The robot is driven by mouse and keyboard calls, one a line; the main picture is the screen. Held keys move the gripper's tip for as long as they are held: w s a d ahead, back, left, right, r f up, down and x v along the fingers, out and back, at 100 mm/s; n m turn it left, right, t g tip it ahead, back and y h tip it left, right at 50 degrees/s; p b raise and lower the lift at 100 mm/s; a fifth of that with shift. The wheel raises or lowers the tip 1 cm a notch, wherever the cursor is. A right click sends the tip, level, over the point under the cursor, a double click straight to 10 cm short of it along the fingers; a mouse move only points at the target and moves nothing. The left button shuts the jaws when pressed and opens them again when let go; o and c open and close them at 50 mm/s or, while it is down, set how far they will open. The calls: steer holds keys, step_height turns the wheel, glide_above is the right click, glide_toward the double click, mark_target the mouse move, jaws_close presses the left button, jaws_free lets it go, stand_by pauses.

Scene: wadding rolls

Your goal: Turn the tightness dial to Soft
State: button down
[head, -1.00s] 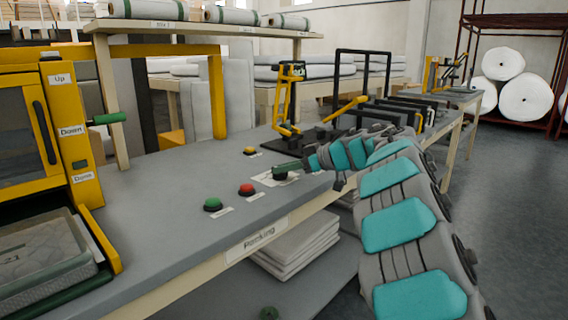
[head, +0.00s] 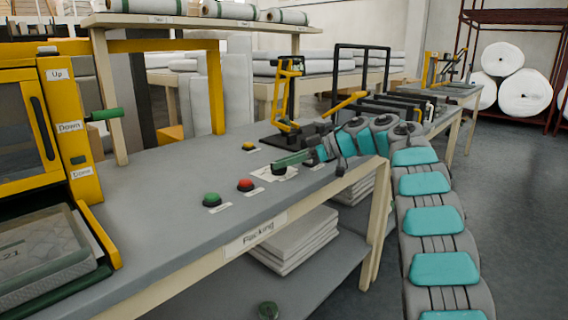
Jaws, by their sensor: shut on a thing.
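The tightness dial (head: 279,170) is a small black knob on a white marked plate (head: 262,173), on the grey packing bench. A green bar handle (head: 291,159) extends from its top toward the right. My gripper (head: 311,156) reaches in from the right and is shut on the outer end of this handle. The fingertips are small and partly hidden by my teal and grey arm. The markings on the plate are too small to read, so the dial's setting cannot be told.
A red button (head: 245,185), a green button (head: 212,199) and a yellow button (head: 249,146) sit near the dial. A yellow lever device (head: 287,95) stands behind it. A yellow press (head: 75,130) with a green lever is at left. Floor at right is clear.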

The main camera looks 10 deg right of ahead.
stand_by(0.7)
steer(key=c, duration=0.9)
jaws_free()
steer(key=shift+o, duration=0.2)
steer(key=shift+d, duration=0.1)
steer(key=v, duration=0.6)
steer(key=shift+d+r, duration=0.1)
steer(key=shift+r, duration=0.15)
steer(key=shift+s+d+r, duration=0.1)
steer(key=shift+s+d, duration=0.05)
steer(key=shift+d, duration=0.5)
